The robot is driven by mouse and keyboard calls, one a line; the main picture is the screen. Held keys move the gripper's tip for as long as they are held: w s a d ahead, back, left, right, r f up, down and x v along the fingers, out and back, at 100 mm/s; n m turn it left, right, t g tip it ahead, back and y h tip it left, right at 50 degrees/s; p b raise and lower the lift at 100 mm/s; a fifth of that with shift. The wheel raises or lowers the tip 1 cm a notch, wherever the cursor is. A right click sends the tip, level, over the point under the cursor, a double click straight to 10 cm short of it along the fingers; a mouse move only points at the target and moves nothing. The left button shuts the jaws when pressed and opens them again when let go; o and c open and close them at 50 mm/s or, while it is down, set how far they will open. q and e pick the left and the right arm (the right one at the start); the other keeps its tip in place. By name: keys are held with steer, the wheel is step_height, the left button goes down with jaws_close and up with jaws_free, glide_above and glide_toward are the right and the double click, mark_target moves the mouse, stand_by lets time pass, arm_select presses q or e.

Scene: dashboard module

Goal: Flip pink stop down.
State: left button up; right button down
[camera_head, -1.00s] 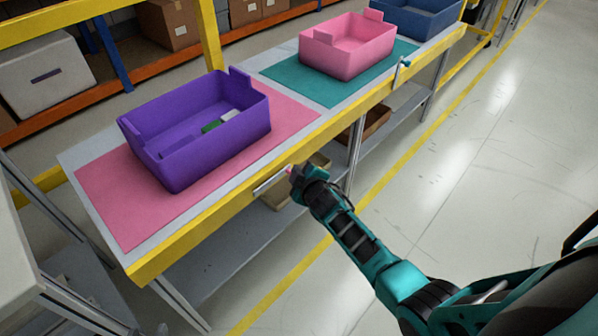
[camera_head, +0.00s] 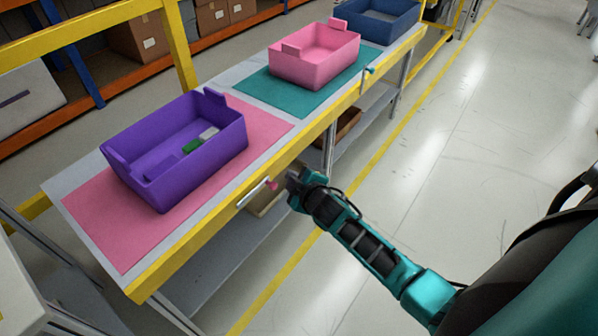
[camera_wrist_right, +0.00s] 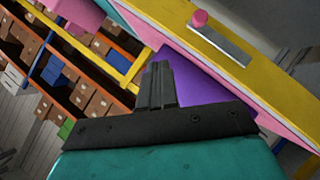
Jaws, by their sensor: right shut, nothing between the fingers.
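The pink stop is a thin metal bar with a pink knob (camera_head: 272,185) on the outer side of the yellow table rail. Its bar (camera_head: 252,194) lies roughly along the rail. In the right wrist view the knob (camera_wrist_right: 200,18) and bar (camera_wrist_right: 222,45) show at the top right, against the yellow rail. My right gripper (camera_head: 293,181) is just right of the knob, with a small gap between them. In the right wrist view its fingers (camera_wrist_right: 157,84) are together and empty. My left gripper is out of view.
A purple bin (camera_head: 180,160) with small items stands on a pink mat (camera_head: 110,228). A pink bin (camera_head: 315,62) stands on a teal mat (camera_head: 265,88), near a teal-knobbed stop (camera_head: 369,70). A blue bin (camera_head: 375,22) is farther back. The floor right of the rail is clear.

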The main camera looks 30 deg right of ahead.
steer(key=shift+s+d+r, duration=0.25)
steer(key=shift+s+r, duration=0.45)
steer(key=shift+s, duration=0.2)
steer(key=s+a+f+m+g+y, duration=0.1)
steer(key=s+a+m, duration=0.2)
steer(key=s, duration=0.6)
steer(key=s+a+f+m+g+y, duration=0.1)
steer(key=s+a+m+y, duration=0.1)
steer(key=s+a, duration=0.4)
steer(key=s+m, duration=0.1)
steer(key=s, duration=0.2)
steer(key=shift+s+a+m, duration=0.3)
steer(key=shift+s+a, duration=0.05)
steer(key=shift+a, duration=0.05)
